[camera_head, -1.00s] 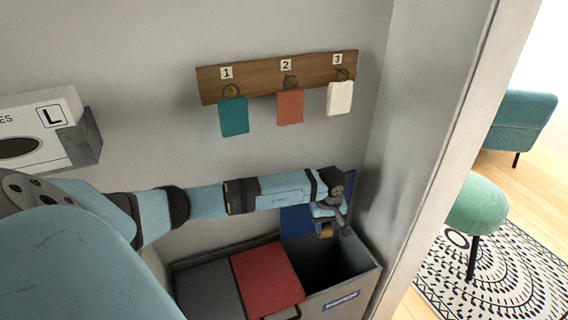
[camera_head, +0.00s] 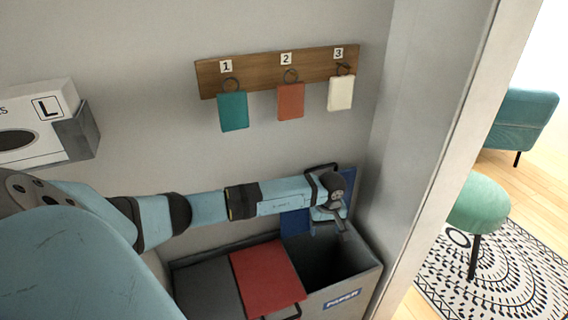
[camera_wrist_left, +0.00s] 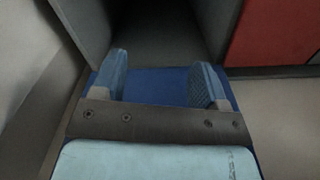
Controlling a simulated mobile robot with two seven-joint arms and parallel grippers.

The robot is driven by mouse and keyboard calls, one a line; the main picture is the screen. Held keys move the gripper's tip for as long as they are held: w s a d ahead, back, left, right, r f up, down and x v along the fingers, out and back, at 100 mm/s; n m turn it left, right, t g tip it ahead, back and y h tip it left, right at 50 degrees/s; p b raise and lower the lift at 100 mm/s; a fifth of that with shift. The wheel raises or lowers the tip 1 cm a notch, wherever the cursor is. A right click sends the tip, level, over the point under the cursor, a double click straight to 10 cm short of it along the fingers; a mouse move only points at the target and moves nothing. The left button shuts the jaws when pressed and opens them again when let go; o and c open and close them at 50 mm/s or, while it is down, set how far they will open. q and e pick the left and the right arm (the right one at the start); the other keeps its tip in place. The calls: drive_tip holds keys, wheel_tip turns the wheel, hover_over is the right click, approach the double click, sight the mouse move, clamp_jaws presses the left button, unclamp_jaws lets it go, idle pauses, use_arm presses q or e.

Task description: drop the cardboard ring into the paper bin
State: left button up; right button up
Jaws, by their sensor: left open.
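My left gripper (camera_head: 328,226) is open and empty, above the open paper bin (camera_head: 362,280) at the right end of the bin row. In the left wrist view the two blue fingers of the gripper (camera_wrist_left: 162,76) stand wide apart with nothing between them. Below them is the dark inside of the paper bin (camera_wrist_left: 165,40). The bin's blue lid (camera_head: 295,222) stands raised behind the arm. The cardboard ring does not show in either view now; the bin's floor is too dark to make out. My right gripper is out of view.
A red-lidded bin (camera_head: 268,278) and a grey-lidded one (camera_head: 207,290) stand left of it, both shut. A wooden rack (camera_head: 260,70) with three hanging cloths is on the wall. A wall edge (camera_head: 430,160) rises close on the right.

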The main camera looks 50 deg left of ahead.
use_arm(q)
wheel_tip(320, 180, up, 14)
drive_tip(key=p, duration=0.7)
drive_tip(key=shift+f, duration=0.15)
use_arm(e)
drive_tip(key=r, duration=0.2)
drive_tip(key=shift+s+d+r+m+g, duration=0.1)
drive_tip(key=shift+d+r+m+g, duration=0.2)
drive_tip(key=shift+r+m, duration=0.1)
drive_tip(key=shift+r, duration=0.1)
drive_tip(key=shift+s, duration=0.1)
